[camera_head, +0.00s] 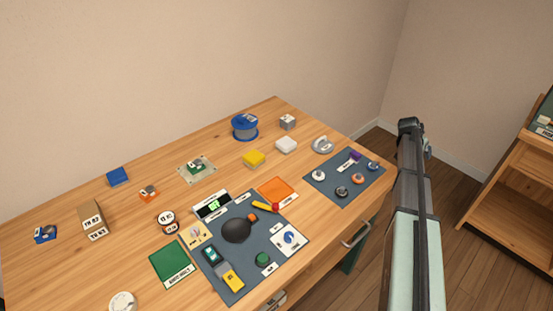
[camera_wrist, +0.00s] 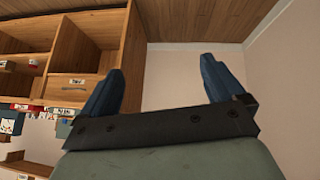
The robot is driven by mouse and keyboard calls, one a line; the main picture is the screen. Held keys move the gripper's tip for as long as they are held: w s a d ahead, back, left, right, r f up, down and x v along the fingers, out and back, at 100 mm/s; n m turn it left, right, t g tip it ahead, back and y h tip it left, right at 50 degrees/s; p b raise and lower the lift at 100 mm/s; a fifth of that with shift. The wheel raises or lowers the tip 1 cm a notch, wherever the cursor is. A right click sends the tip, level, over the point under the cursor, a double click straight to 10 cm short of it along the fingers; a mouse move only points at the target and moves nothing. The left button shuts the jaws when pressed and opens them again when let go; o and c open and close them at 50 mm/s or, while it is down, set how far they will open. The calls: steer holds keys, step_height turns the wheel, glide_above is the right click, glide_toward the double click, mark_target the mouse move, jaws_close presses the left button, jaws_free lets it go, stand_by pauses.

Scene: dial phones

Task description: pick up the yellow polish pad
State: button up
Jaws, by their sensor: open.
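In the head view my arm rises at the right, beyond the table's right edge and well apart from the pad. The fingers are hard to make out in the head view. The wrist view does not show the pad; it faces shelving and a wall.
An orange mat (camera_head: 278,190) lies in front. Dark mats (camera_head: 345,177) with small parts fill the right and front. A wooden shelf (camera_head: 510,190) stands at far right.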

steer(key=w+a+r+m+t, duration=0.1)
steer(key=w+a+r, duration=0.1)
steer(key=a+r, duration=0.75)
steer(key=w+a+r+m+t, duration=0.1)
steer(key=w+a+r, duration=0.1)
steer(key=a+r, duration=0.75)
steer(key=n+g+y, duration=0.2)
steer(key=g+y, duration=0.4)
glide_toward(254, 156)
step_height(254, 156, down, 5)
steer(key=shift+w+a+r, duration=0.1)
steer(key=shift+a, duration=0.05)
steer(key=shift+w+f, duration=0.1)
steer(key=shift+f, duration=2.6)
steer(key=shift+c, duration=0.3)
